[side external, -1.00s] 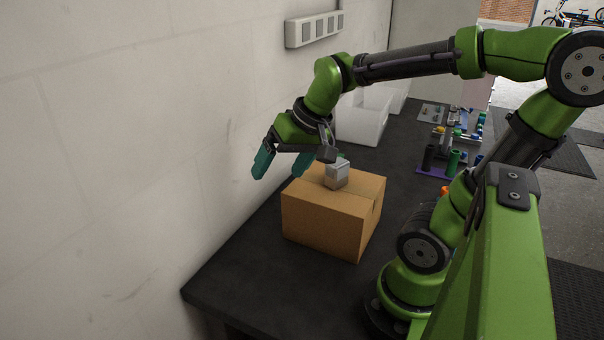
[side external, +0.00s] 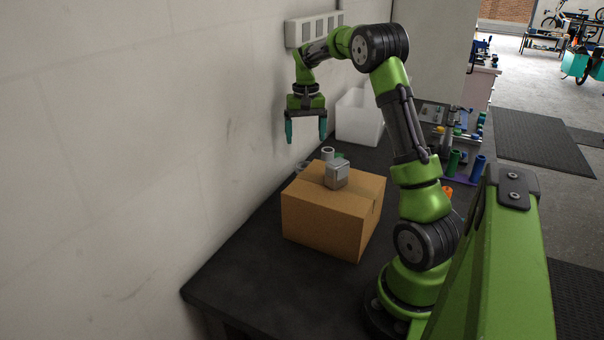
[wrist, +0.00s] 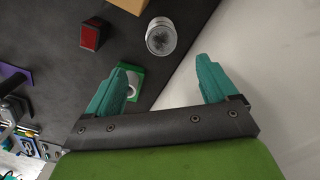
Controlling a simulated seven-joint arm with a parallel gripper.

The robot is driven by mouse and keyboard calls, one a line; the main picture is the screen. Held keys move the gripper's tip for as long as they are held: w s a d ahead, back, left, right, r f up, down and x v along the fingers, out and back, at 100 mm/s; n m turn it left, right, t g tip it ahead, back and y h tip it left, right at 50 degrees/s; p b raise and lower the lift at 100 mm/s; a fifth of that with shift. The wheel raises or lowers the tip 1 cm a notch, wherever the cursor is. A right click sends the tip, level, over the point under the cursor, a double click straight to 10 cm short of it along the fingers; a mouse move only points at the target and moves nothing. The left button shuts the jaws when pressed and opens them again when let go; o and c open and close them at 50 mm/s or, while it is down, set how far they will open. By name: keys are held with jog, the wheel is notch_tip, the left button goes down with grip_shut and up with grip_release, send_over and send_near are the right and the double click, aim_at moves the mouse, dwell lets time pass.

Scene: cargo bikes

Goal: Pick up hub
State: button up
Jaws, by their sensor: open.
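My gripper (side external: 306,137) is open and empty, pointing down above the far side of the table, behind the cardboard box. In the wrist view its two teal fingers (wrist: 163,75) are spread apart. A silver-grey round part (wrist: 160,36), probably the hub, stands beyond the fingertips in the wrist view, near the table edge. A grey ring-topped part (side external: 327,153) shows behind the box in the side view, partly hidden; it looks like the same piece. A grey block-shaped part (side external: 337,174) sits on top of the box.
The cardboard box (side external: 325,221) stands between the side camera and the gripper. A white bin (side external: 359,122) is farther back by the wall. A green-and-white item (wrist: 131,82) and a red-and-black block (wrist: 93,34) lie nearby. Coloured parts (side external: 456,160) stand at the right.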

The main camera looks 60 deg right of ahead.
aim_at(305, 165)
notch_tip(305, 165, down, 9)
jog(key=shift+a+r, duration=0.1)
jog(key=shift+r, duration=0.05)
jog(key=shift+a+f, duration=0.2)
jog(key=shift+f, duration=2.45)
jog(key=c, duration=1.3)
